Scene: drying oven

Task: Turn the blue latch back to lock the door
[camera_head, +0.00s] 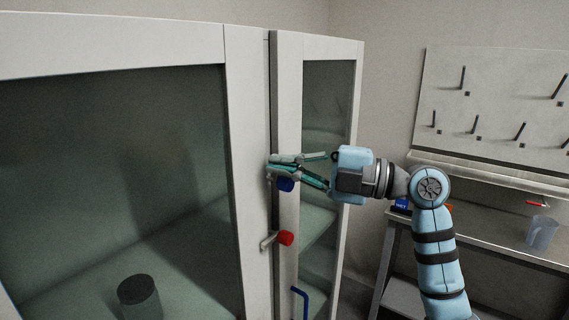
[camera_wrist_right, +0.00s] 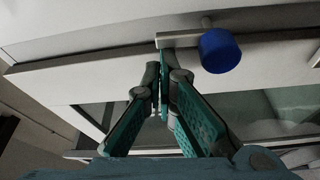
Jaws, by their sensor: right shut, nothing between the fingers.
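The blue latch (camera_head: 285,185) sits on the seam between the oven's wide door (camera_head: 246,130) and the narrow right-hand panel (camera_head: 289,110). In the right wrist view the blue knob (camera_wrist_right: 220,50) is on a metal bar just beyond my fingertips and to their right. My right gripper (camera_head: 272,167) is shut and empty at the seam, just above the blue latch in the head view; it also shows in the right wrist view (camera_wrist_right: 160,72). I cannot tell whether the fingertips touch the latch bar. My left gripper is not in view.
A dark cylinder (camera_head: 138,296) stands behind the door glass. A bench (camera_head: 500,236) with a clear jug (camera_head: 541,232) and a pegboard (camera_head: 490,110) are at the right.

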